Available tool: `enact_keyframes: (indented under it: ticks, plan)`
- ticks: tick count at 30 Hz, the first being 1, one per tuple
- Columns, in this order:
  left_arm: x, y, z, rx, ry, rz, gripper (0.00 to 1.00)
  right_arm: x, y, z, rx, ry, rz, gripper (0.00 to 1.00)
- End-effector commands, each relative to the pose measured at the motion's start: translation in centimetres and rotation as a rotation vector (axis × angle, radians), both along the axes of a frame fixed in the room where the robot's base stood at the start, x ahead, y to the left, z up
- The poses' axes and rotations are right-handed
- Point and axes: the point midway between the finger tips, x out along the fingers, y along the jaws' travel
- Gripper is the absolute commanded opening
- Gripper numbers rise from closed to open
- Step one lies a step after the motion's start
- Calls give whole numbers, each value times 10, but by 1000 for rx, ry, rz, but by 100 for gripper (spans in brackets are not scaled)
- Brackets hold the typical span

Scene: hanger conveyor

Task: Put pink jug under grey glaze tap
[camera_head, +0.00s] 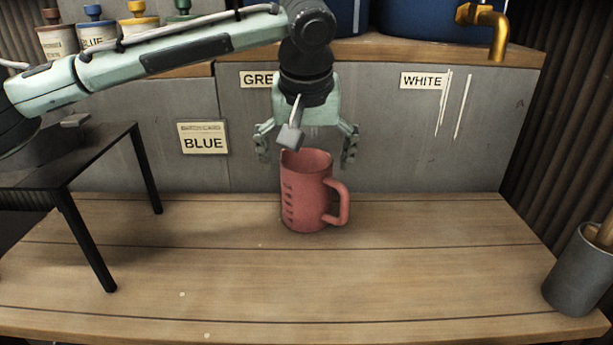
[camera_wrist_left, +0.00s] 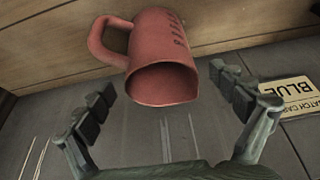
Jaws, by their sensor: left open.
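The pink jug (camera_head: 303,196) stands upright on the wooden table, below the partly covered "GRE" label (camera_head: 257,79). Its handle faces right in the head view. My left gripper (camera_head: 306,152) is open just above the jug's rim, with a finger on either side and the jaws empty. In the left wrist view the jug (camera_wrist_left: 160,60) shows its open mouth between and beyond the spread fingers (camera_wrist_left: 165,100). The grey glaze tap is hidden behind my left arm or out of view. My right gripper is not in view.
A brass tap (camera_head: 486,26) on a blue tank is above the "WHITE" label (camera_head: 423,81). A "BLUE" card (camera_head: 203,138) is on the grey panel. A black stand (camera_head: 90,160) is at left, and a grey pot (camera_head: 580,272) at right. The front table is clear.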

Motion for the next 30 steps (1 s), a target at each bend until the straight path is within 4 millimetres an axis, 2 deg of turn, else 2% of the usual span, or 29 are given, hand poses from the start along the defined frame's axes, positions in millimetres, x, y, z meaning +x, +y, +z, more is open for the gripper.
enact_keyframes:
  ticks: [3, 9, 30]
  plan:
    - [-9, 0, 22, -1, -1, -1, 95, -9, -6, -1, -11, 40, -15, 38]
    - [-18, 0, 43, 0, 0, 0, 95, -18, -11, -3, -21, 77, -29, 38]
    - [-19, 0, 46, 1, 1, 0, 95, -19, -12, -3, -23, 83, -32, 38]
